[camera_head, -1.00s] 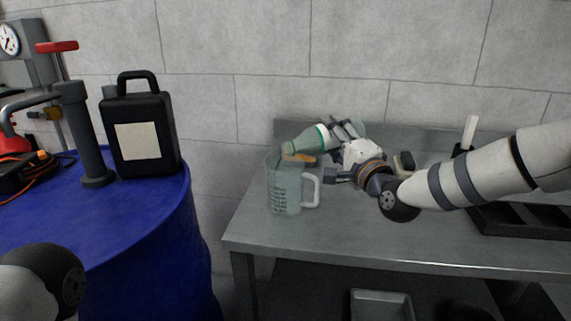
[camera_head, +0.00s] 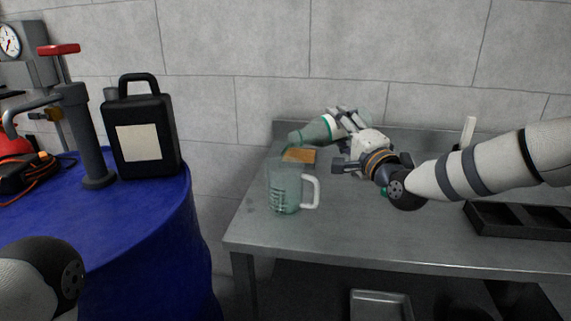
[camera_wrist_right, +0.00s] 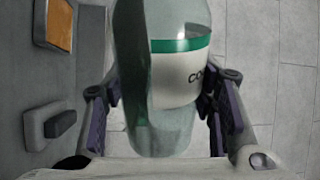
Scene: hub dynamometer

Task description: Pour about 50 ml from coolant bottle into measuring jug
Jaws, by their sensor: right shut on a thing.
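The coolant bottle (camera_head: 316,133) is pale green and translucent, with a white label and green band. My right gripper (camera_head: 345,122) is shut around it and holds it tilted, its neck pointing left, behind and above the measuring jug (camera_head: 284,187). In the right wrist view the bottle (camera_wrist_right: 180,75) lies between the two fingers (camera_wrist_right: 160,115), its label partly readable. The clear jug stands upright on the bench, its white handle to the right. Its lower part looks greenish, but I cannot read the level. My left gripper is out of view.
The steel bench (camera_head: 380,235) is clear in front of the jug. A brown pad (camera_head: 299,156) lies behind it, and a black tray (camera_head: 520,220) is at right. A blue drum (camera_head: 130,225) at left carries a black canister (camera_head: 143,130). A grey wall stands behind.

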